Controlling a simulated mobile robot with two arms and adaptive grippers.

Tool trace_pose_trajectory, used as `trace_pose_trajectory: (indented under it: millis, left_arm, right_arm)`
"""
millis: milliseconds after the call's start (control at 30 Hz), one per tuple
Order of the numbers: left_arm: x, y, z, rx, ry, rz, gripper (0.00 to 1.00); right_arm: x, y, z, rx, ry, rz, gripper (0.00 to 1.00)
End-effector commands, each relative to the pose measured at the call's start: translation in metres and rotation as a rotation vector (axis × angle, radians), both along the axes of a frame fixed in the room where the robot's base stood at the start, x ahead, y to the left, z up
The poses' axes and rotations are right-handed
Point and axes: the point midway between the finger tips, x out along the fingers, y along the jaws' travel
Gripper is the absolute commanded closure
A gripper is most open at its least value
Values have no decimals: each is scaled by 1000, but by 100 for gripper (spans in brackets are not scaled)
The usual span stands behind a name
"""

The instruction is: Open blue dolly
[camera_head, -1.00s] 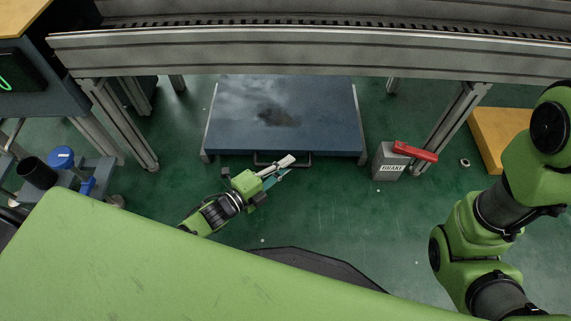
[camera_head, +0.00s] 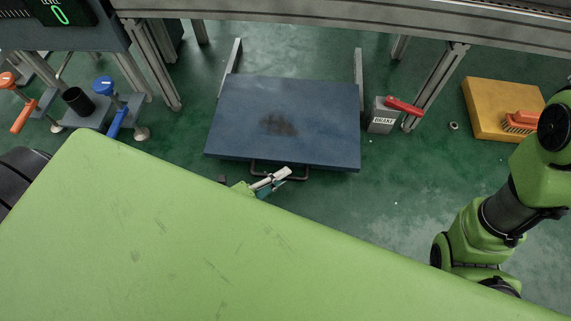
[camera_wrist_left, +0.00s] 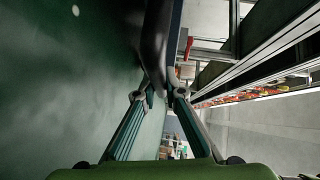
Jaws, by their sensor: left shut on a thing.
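The blue dolly (camera_head: 320,105) is a flat blue platform with a dark stain, low on the green floor. It stands out in front of the conveyor frame, with two grey rails showing behind it. A dark bar handle (camera_head: 296,178) is on its near edge. My left gripper (camera_head: 282,173) is at this handle and shut on it; my green body hides most of that arm. In the left wrist view the fingers (camera_wrist_left: 161,92) close around a dark bar. My right arm shows at the right; its gripper is out of view.
A grey brake box (camera_head: 383,116) with a red lever (camera_head: 404,106) stands right of the dolly, by a frame leg. A yellow platform (camera_head: 484,100) with an orange brush (camera_head: 520,122) lies farther right. Clamps and a black cup (camera_head: 78,101) stand at left.

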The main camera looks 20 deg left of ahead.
Motion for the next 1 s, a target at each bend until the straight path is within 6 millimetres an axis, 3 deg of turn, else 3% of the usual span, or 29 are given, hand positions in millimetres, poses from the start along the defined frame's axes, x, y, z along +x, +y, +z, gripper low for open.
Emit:
trace_pose_trajectory:
  millis: [233,667,700,767,1000]
  left_arm:
    - [-20,-5,0,1,0,0,100]
    - [-23,-6,0,2,0,0,100]
    - [-23,-6,0,2,0,0,85]
    - [-23,-6,0,2,-1,0,72]
    - [-23,-6,0,1,-2,0,72]
  right_arm:
    - [8,0,0,0,22,1,60]
    - [10,0,-2,1,27,2,60]
    - [10,0,-2,1,27,2,60]
    - [10,0,-2,1,27,2,60]
    - [10,0,-2,1,27,2,60]
